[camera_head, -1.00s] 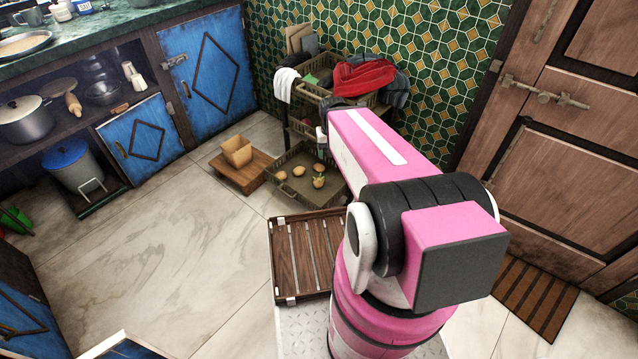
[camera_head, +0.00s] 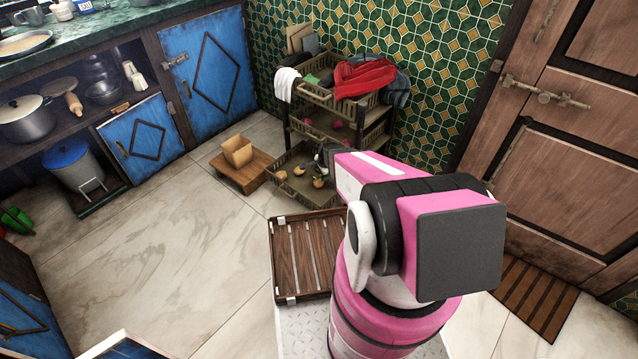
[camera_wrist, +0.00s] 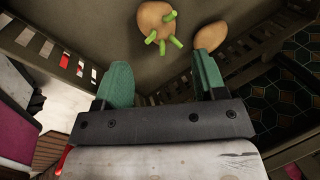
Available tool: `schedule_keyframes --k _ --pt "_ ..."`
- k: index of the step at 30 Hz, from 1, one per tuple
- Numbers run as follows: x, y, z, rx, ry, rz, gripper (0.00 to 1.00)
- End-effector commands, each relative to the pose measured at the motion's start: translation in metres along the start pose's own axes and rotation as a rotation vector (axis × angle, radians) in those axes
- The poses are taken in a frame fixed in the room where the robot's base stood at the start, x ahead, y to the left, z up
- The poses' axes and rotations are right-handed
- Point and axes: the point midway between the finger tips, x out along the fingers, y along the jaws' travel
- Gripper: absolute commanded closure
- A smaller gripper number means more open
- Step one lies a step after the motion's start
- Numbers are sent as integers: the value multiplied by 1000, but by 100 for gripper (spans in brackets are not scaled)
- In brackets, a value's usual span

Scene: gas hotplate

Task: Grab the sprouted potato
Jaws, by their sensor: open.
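The sprouted potato (camera_wrist: 156,20) is a tan potato with several green sprouts. It lies in the bottom drawer crate of the rack, ahead of my gripper's fingertips in the wrist view. It also shows in the head view (camera_head: 318,182), near the crate's right part. My gripper (camera_wrist: 160,70) is open with green fingers, and nothing is between them. A plain potato (camera_wrist: 210,37) lies just right of the sprouted one, close to the right fingertip. Other potatoes (camera_head: 281,175) lie in the same crate (camera_head: 287,197).
The crate's slatted walls (camera_wrist: 55,58) flank my gripper. Above it stand the rack's upper baskets (camera_head: 352,112) with cloths. A wooden box (camera_head: 237,151) on a low board (camera_head: 241,178) stands to the left. A slatted wooden tray (camera_head: 303,255) is nearer, and open floor lies left.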

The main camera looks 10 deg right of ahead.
Motion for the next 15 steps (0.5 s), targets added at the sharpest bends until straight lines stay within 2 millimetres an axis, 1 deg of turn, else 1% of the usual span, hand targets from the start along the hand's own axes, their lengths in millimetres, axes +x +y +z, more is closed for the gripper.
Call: schedule_keyframes --k 1,6,13,15 --pt "9 -1 0 -1 -1 1 36" --pt "35 -1 0 -2 -1 2 36" --pt "48 0 0 -3 -1 1 36" --pt "56 0 -1 -3 -1 2 36"
